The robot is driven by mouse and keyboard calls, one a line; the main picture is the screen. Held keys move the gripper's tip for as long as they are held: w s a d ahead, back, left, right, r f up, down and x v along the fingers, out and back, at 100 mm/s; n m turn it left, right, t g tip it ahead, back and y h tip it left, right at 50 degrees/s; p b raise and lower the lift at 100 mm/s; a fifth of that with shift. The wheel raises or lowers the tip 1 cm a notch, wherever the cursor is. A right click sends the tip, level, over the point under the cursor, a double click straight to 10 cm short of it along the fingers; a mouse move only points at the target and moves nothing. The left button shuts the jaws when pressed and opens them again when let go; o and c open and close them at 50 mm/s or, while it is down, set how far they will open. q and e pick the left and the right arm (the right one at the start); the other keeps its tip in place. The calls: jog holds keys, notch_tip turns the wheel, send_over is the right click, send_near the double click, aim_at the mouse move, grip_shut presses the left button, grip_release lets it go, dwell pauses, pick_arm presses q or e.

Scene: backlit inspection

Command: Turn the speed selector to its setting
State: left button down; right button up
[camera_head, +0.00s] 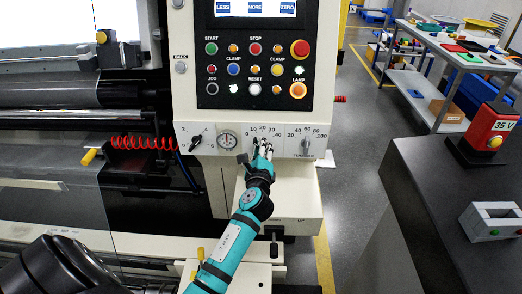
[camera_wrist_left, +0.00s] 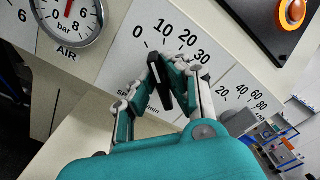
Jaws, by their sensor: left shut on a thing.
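The speed selector is a small black knob, seen in the left wrist view (camera_wrist_left: 161,88) between my fingers, on a white panel with a printed scale running from 0 through 10, 20 and 30. My left gripper (camera_head: 262,148) reaches up to the panel in the head view and covers most of the knob. In the left wrist view my left gripper (camera_wrist_left: 163,80) is shut on the knob, one finger on each side. The fingers hide part of the label, and I cannot tell exactly which mark the knob points to. My right gripper is not in view.
Left of the scale are an air gauge (camera_head: 228,141) and a black selector (camera_head: 195,142); right of it is the tension selector (camera_head: 306,146). Above sits a black button panel (camera_head: 254,75).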

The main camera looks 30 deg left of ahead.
pick_arm(q)
jog(key=shift+n+b, duration=0.3)
jog(key=shift+n, duration=0.5)
jog(key=c, duration=1.4)
grip_release()
jog(key=shift+a, duration=0.1)
jog(key=v, duration=1.2)
jog(key=shift+s, duration=0.15)
